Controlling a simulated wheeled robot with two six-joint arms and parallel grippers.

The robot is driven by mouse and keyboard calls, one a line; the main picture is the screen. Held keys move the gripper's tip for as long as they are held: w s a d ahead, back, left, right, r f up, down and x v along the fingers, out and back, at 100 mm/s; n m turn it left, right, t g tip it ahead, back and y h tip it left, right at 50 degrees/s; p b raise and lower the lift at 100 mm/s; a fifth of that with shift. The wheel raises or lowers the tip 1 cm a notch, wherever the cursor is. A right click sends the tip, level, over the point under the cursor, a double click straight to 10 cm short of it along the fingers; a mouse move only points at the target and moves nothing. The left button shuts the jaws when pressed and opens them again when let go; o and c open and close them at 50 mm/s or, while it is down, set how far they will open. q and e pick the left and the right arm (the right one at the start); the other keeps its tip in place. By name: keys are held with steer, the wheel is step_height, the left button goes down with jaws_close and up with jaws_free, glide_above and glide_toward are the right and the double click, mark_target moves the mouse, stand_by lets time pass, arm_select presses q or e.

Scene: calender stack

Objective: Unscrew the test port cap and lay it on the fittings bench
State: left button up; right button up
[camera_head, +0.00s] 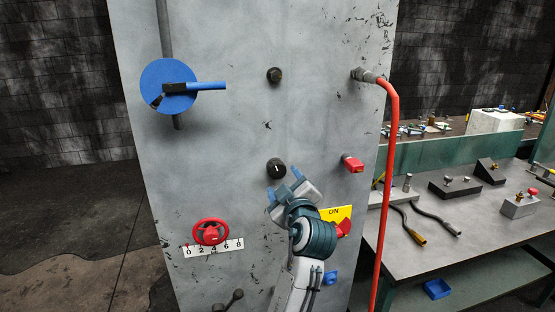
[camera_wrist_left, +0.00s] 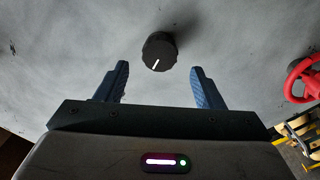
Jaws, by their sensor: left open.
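A round black knob-like piece with a white line (camera_head: 276,168) is on the grey panel; I cannot tell if it is the test port cap. A similar black piece (camera_head: 274,75) sits higher on the panel. My left gripper (camera_head: 283,183) is open just below and right of the lower piece. In the left wrist view the marked black piece (camera_wrist_left: 160,52) lies just beyond the gap between the blue fingertips (camera_wrist_left: 160,78), with nothing held. The grey-topped bench (camera_head: 405,258) is at the right. My right gripper is not in view.
A red hose (camera_head: 391,160) hangs between panel and bench. A red handwheel (camera_head: 211,231), blue lever (camera_head: 208,86), red block (camera_head: 352,163) and yellow ON plate (camera_head: 332,213) are on the panel. Fittings, dark hoses and a blue tray (camera_head: 437,289) are around the bench.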

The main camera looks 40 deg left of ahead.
mark_target(278, 172)
arm_select(q)
steer(key=w+a+m+p, duration=0.3)
steer(key=a+m+p, duration=0.1)
steer(key=p, duration=0.1)
steer(key=shift+w+a+f+m, duration=0.15)
steer(key=shift+w+m, duration=0.2)
steer(key=shift+m, duration=0.05)
steer(key=shift+w+a, duration=0.4)
steer(key=shift+a, duration=0.1)
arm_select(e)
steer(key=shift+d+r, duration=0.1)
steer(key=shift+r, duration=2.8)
arm_select(q)
steer(key=c, duration=0.9)
steer(key=shift+n+b, duration=0.5)
steer(key=shift+b, duration=0.6)
steer(key=shift+n+b, duration=0.5)
steer(key=shift+b, duration=0.5)
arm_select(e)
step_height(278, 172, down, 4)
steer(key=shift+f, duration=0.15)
